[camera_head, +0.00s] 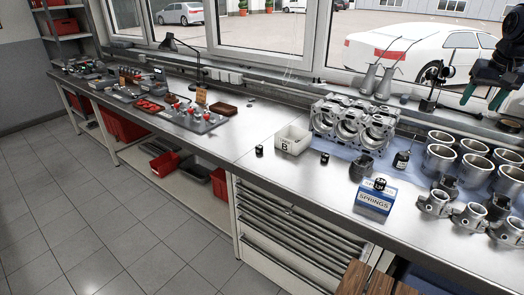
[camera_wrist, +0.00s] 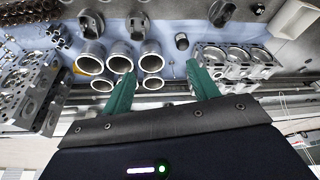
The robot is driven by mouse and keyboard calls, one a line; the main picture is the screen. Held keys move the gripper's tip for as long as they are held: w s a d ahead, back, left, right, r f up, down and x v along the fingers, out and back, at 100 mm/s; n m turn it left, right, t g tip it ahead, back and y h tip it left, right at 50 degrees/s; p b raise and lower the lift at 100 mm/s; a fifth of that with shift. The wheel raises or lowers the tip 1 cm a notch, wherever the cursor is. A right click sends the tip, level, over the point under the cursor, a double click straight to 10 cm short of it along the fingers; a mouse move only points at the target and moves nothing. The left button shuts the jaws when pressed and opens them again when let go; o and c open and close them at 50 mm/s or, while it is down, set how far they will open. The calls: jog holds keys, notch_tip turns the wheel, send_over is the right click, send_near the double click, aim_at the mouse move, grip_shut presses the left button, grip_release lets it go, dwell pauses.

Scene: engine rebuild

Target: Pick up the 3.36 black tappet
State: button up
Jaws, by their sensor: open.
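Small black cylinders that look like tappets stand on the bench in the head view. One black tappet (camera_head: 259,150) is left of the white bin, another black tappet (camera_head: 324,158) is right of it, and a third (camera_head: 380,184) sits on the blue and white SPRINGS box (camera_head: 375,203). Their markings are too small to read, so I cannot tell which is 3.36. My gripper (camera_head: 484,97) is at the upper right, above the metal cylinder sleeves and well away from these tappets. In the wrist view my gripper (camera_wrist: 160,95) has its green fingers spread wide with nothing held.
A white bin marked B (camera_head: 292,139) stands before the engine block (camera_head: 352,124). Metal sleeves (camera_head: 438,160) and pistons (camera_head: 470,216) crowd the right end.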

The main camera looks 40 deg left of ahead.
jog(key=w+a+f+n, duration=0.1)
jog(key=w+a, duration=0.3)
jog(key=a, duration=0.6)
jog(key=w+a+f+n, duration=0.1)
jog(key=w+a, duration=0.3)
jog(key=a, duration=0.6)
jog(key=n+g, duration=0.2)
jog(key=n, duration=0.2)
send_over(259, 146)
jog(key=s+d, duration=0.1)
jog(key=d, duration=0.1)
notch_tip(259, 146, down, 26)
jog(key=shift+w+a+f, duration=0.1)
jog(key=shift+a+f, duration=0.15)
jog(key=shift+f, duration=1.45)
jog(key=shift+w+a+f, duration=0.15)
jog(key=shift+a+f, duration=0.1)
jog(key=shift+f, duration=1.4)
jog(key=shift+w+a+f, duration=0.1)
jog(key=shift+a+f, duration=0.15)
jog(key=shift+f, duration=1.45)
jog(key=c, duration=1.1)
